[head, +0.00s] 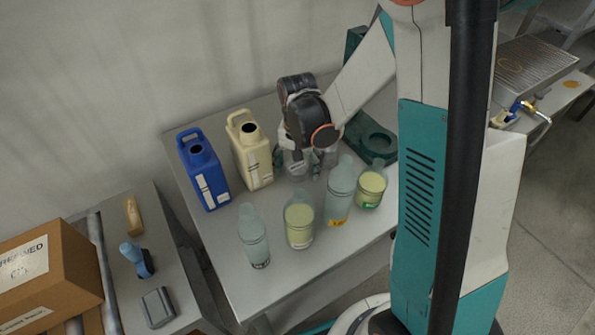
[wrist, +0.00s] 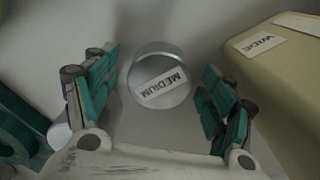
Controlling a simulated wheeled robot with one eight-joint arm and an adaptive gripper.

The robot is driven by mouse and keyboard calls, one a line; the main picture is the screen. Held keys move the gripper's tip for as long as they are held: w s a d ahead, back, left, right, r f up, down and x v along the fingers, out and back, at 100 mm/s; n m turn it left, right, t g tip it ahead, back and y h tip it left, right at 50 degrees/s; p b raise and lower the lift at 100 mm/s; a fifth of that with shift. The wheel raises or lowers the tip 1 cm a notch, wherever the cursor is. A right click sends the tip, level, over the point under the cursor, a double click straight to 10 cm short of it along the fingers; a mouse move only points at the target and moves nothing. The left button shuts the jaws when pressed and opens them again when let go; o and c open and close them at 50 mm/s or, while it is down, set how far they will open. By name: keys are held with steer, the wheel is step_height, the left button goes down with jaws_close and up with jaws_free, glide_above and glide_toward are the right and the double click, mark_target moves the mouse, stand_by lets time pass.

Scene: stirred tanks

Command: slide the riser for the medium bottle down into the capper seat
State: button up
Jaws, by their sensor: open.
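The riser (wrist: 160,82), a short clear-grey cylinder with a white MEDIUM label on top, stands on the table in the wrist view. My gripper (wrist: 157,88) is open, with its green-padded fingers on either side of the riser and visible gaps between. In the head view my gripper (head: 299,164) points down at the table, and the riser is mostly hidden behind it. The capper (head: 350,125) is a dark green block with a round seat (head: 379,140), just right of my gripper. Part of a dark green body, probably the capper, shows at the left of the wrist view (wrist: 22,122).
A cream jug (head: 252,158) and a blue jug (head: 203,172) stand left of my gripper. Several bottles, some holding yellow-green contents (head: 299,220), stand in front of it. The cream jug is close to the right finger in the wrist view (wrist: 275,75).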

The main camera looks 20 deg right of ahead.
mark_target(298, 166)
steer(key=shift+c, duration=0.6)
steer(key=c, duration=1.1)
steer(key=shift+r, duration=0.1)
step_height(298, 166, up, 20)
steer(key=p, duration=0.7)
steer(key=f+n+b, duration=0.1)
steer(key=f+n, duration=0.1)
steer(key=f, duration=0.3)
steer(key=w+f+n+b, duration=0.1)
steer(key=f+n, duration=0.1)
steer(key=f, duration=0.4)
steer(key=w+f+n+b, duration=0.1)
steer(key=f+n, duration=0.1)
steer(key=f, duration=0.4)
steer(key=shift+n, duration=0.4)
